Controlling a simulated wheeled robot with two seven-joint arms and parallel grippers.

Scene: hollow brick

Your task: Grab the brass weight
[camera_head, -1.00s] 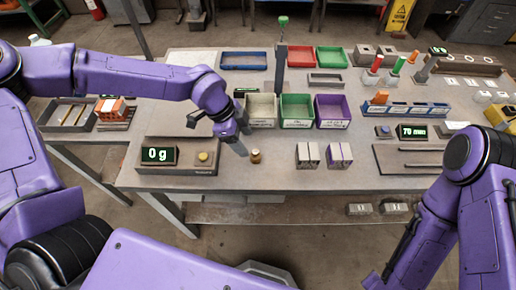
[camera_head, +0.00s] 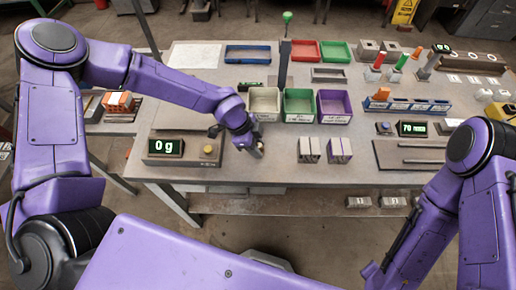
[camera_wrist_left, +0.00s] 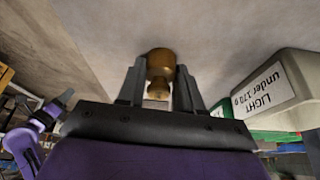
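The brass weight (camera_wrist_left: 160,66) shows in the left wrist view between the two fingers of my left gripper (camera_wrist_left: 160,78). A finger lies against each side of it, with no clear gap, and its narrow knob points toward the palm. In the head view my left gripper (camera_head: 257,150) is low over the front part of the table, right of the scale, and hides the weight. The weight appears to be at the tabletop. My right gripper is out of view; only the right arm shows.
The scale (camera_head: 183,149) reading 0 g stands just left of the gripper. Behind are a cream bin (camera_head: 265,118), a green bin (camera_head: 299,119) and a purple bin (camera_head: 334,119). Grey blocks (camera_head: 325,151) stand to the right. The cream bin is close in the wrist view.

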